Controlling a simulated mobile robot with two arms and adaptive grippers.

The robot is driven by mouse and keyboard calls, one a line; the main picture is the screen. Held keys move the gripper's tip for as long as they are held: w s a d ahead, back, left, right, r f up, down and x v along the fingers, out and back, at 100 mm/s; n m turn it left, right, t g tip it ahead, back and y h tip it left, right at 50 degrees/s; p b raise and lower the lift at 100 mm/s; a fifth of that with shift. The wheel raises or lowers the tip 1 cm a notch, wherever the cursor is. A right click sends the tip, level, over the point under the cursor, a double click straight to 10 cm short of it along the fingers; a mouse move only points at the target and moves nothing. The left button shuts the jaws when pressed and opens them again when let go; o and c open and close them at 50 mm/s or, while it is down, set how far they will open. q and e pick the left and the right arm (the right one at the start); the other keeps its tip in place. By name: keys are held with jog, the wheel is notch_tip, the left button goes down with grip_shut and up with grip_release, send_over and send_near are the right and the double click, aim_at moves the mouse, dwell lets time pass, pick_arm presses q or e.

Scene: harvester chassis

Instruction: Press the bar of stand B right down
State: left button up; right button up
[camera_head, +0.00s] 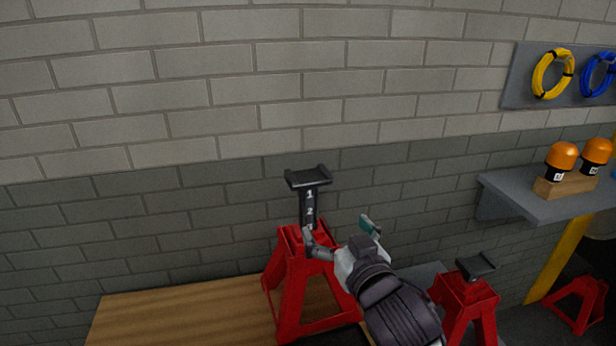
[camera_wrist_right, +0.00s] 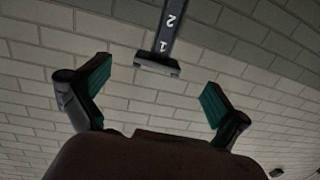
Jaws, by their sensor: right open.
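A red stand (camera_head: 294,280) stands on a wooden top, with a black bar (camera_head: 308,206) raised well out of it. White numbers run down the bar, and a black saddle (camera_head: 308,177) caps it. No letter shows, so I cannot tell for sure that this is stand B. My right gripper (camera_head: 341,233) is open and empty, just right of the bar and below the saddle. In the right wrist view, the bar (camera_wrist_right: 171,25) and saddle (camera_wrist_right: 158,63) appear inverted, beyond the gap between the open fingers (camera_wrist_right: 157,88). My left gripper is out of view.
A second red stand (camera_head: 467,305) with its black saddle (camera_head: 475,267) low is at right, and another red stand (camera_head: 578,302) is farther right. A grey shelf (camera_head: 550,207) holds orange-capped items (camera_head: 562,156). A brick wall is behind; the wooden top (camera_head: 180,315) is clear at left.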

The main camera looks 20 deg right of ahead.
aim_at(308, 176)
jog(key=shift+t, duration=0.5)
jog(key=w+r+p, duration=0.1)
jog(key=w, duration=0.3)
jog(key=w+r+p, duration=0.1)
jog(key=w, duration=0.3)
jog(key=w+a+r+p, duration=0.1)
jog(key=w, duration=0.3)
jog(key=shift+w, duration=0.4)
jog(key=shift+w+a+f, duration=0.1)
jog(key=shift+w+f, duration=0.05)
jog(key=shift+w, duration=0.6)
jog(key=shift+c, duration=0.2)
jog(key=c, duration=1.3)
notch_tip(308, 176, down, 9)
jog(key=b, duration=0.5)
jog(key=shift+f+b, duration=0.3)
jog(key=shift+f, duration=0.05)
